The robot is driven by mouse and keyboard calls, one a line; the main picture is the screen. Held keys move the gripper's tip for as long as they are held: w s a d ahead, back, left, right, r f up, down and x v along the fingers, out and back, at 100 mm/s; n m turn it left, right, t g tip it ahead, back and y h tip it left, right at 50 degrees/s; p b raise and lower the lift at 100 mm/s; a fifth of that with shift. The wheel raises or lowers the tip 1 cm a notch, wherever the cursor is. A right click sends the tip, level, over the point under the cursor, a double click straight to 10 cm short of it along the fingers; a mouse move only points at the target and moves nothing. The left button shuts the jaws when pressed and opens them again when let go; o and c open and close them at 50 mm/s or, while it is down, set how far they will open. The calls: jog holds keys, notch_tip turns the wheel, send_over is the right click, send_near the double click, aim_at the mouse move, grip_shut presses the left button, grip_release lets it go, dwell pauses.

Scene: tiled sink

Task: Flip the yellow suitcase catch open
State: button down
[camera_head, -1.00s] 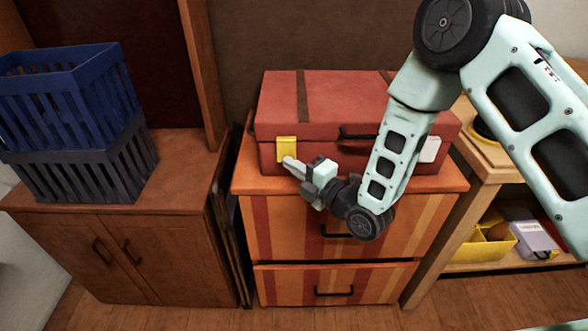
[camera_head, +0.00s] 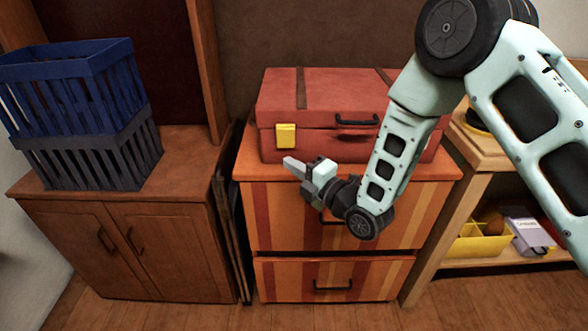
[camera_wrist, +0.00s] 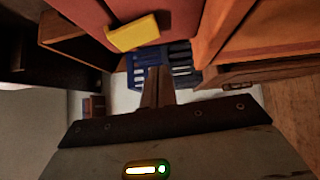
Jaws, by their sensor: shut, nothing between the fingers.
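The red suitcase (camera_head: 330,90) lies on an orange striped drawer cabinet, its lid down. The yellow catch (camera_head: 285,136) is on the left of its front face and looks upright and flat against it. My gripper (camera_head: 288,161) is shut and empty, its fingertips just below the catch and in front of the suitcase, apparently apart from it. In the wrist view the yellow catch (camera_wrist: 133,33) shows above and left of the shut fingers (camera_wrist: 158,70). My arm hides the suitcase's right end.
The striped drawer cabinet (camera_head: 330,215) is under the suitcase, with a narrow ledge in front. Blue and grey crates (camera_head: 75,95) stand on a brown cabinet (camera_head: 110,245) at left. A wooden shelf (camera_head: 480,265) with a yellow box (camera_head: 480,240) is at right.

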jog(key=f+b+v, duration=0.1)
jog(key=v, duration=0.8)
jog(key=shift+d+b, duration=0.2)
jog(key=shift+b, duration=0.15)
jog(key=shift+w+f, duration=0.1)
